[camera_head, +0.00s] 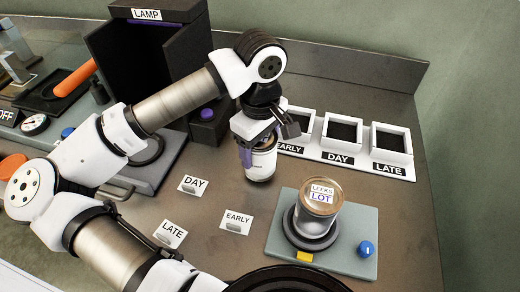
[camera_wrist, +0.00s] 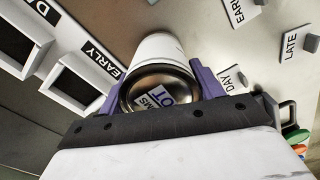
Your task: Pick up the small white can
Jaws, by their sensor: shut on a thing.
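A small white can (camera_head: 261,165) with a metal lid stands upright in the middle of the counter, or just above it; I cannot tell which. My gripper (camera_head: 260,141) comes down on it from above, its purple fingers on either side of the can's upper part. In the wrist view the can (camera_wrist: 158,48) sits between the two purple fingers of my gripper (camera_wrist: 160,88), which are shut on it. Its dark lid carries a label that reads partly "MS" and "OT". My gripper hides part of the can in the head view.
Three white bins (camera_head: 390,144) stand behind. Cards "DAY" (camera_head: 194,185), "LATE" (camera_head: 171,234) and "EARLY" (camera_head: 236,222) lie nearby. A dark lamp box (camera_head: 133,57) stands behind my arm.

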